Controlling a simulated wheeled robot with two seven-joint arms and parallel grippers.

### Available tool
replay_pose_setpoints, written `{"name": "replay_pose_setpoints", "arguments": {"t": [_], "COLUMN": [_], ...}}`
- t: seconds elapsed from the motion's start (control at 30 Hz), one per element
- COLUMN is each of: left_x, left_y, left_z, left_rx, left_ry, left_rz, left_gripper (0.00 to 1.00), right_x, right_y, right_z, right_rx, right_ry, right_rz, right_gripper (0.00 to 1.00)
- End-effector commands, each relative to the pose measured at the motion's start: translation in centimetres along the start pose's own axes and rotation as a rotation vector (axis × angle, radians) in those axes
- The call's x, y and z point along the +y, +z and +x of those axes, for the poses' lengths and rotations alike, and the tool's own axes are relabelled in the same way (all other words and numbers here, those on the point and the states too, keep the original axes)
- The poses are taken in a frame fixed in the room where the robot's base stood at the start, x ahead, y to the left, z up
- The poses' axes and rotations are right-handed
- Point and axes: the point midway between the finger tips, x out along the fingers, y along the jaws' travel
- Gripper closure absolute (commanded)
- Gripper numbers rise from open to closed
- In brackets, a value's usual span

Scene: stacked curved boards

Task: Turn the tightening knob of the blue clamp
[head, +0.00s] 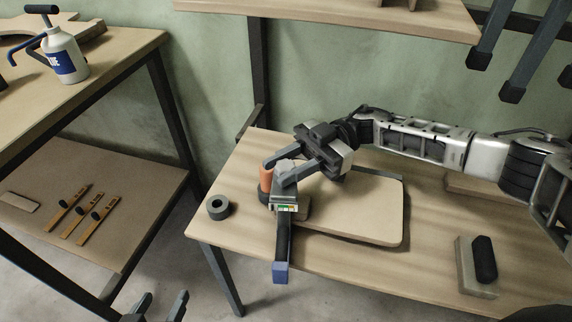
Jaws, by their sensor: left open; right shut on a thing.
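The blue clamp (282,238) is at the left end of the wooden board (350,222) on the right-hand table. Its dark bar reaches toward the front and ends in a blue block over the table's edge. An orange cylinder (266,180) stands beside the clamp's upper end; I cannot tell if it is part of the clamp. My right gripper (277,173) reaches in from the right and is shut at the clamp's upper end, where its fingers hide most of the gripped part. My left gripper (160,302) is open and empty at the bottom edge, below the left table.
A dark ring (218,207) lies at the table's left corner. A sanding block with a dark grip (484,260) lies at right. A glue bottle (64,56) stands on the left table (110,60); several tools lie on its lower shelf. A gap separates the tables.

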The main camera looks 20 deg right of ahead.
Motion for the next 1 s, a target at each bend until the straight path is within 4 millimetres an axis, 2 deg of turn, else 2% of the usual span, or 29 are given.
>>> {"name": "replay_pose_setpoints", "arguments": {"t": [0.07,0.1,0.17,0.43,0.57,0.77,1.0], "left_x": [0.0,0.0,0.0,0.0,0.0,-0.1,-0.2], "left_y": [0.1,0.1,0.1,0.3,0.5,1.1,1.7], "left_z": [0.0,0.0,0.0,0.1,0.1,0.5,0.8], "left_rx": [-0.002,-0.002,-0.004,-0.007,-0.007,-0.005,0.008], "left_ry": [0.001,0.001,0.001,0.001,0.001,0.000,0.001], "left_rz": [0.000,0.000,0.000,0.000,0.000,0.003,0.010], "left_gripper": [0.47,0.47,0.47,0.47,0.47,0.47,0.47], "right_x": [0.0,0.0,0.0,0.0,0.1,0.2,0.1], "right_y": [-0.1,-0.1,-0.1,-0.1,0.0,0.2,0.3], "right_z": [0.0,0.0,0.0,0.0,-0.8,-4.4,-10.4], "right_rx": [0.003,0.003,0.003,0.002,0.000,-0.001,0.001], "right_ry": [0.000,0.000,0.000,0.001,0.004,0.008,0.006], "right_rz": [-0.001,-0.001,-0.001,-0.001,-0.001,-0.001,-0.001], "right_gripper": [0.92,0.63,0.48,0.48,0.48,0.48,0.48]}}
